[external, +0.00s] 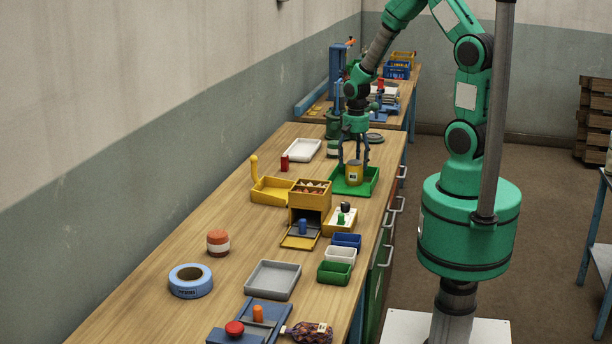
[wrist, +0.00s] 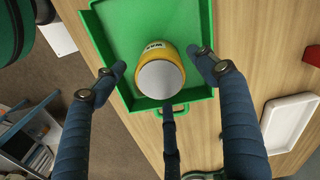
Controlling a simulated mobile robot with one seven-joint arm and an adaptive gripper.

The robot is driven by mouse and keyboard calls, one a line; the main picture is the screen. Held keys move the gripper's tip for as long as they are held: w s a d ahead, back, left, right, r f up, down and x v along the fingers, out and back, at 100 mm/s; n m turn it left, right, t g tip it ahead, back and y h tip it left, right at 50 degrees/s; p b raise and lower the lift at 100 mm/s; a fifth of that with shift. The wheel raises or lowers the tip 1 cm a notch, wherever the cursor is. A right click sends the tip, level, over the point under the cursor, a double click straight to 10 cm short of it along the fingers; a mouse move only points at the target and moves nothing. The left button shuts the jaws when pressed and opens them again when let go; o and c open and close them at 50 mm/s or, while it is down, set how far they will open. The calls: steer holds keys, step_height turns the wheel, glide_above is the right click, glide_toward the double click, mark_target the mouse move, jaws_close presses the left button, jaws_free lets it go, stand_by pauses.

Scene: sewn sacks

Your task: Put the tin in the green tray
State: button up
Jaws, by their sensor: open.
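The tin is yellow with a white label and a pale grey lid. In the external view the tin (external: 354,172) stands upright inside the green tray (external: 371,184), towards the right side of the bench. In the wrist view the tin (wrist: 162,74) is inside the green tray (wrist: 122,28), near its handle end. My gripper (external: 354,162) is open above the tin, its fingers spread around it. In the wrist view my gripper (wrist: 160,78) has fingers on both sides, apart from the tin, and a third finger below it.
A white tray (external: 303,150) and a red can (external: 285,162) lie left of the green tray. A yellow dustpan-like tray (external: 270,190) and a yellow box (external: 309,201) are in front. Small bins, blue tape (external: 191,281) and a grey tray (external: 273,279) are nearer. Bare wood lies along the left.

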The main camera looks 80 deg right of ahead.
step_height(320, 180, up, 10)
steer(key=p, duration=0.1)
stand_by(0.4)
steer(key=shift+f, duration=0.1)
stand_by(0.4)
steer(key=s+a+r+n+t, duration=0.25)
steer(key=a+r+n, duration=0.35)
steer(key=a+r, duration=1.05)
steer(key=s+a+r+n+t, duration=0.3)
steer(key=s+a+r+n, duration=0.3)
steer(key=s+a+r, duration=0.2)
step_height(320, 180, up, 2)
steer(key=shift+s+a+r+n, duration=0.1)
steer(key=shift+s+a+n, duration=0.25)
steer(key=shift+s, duration=0.35)
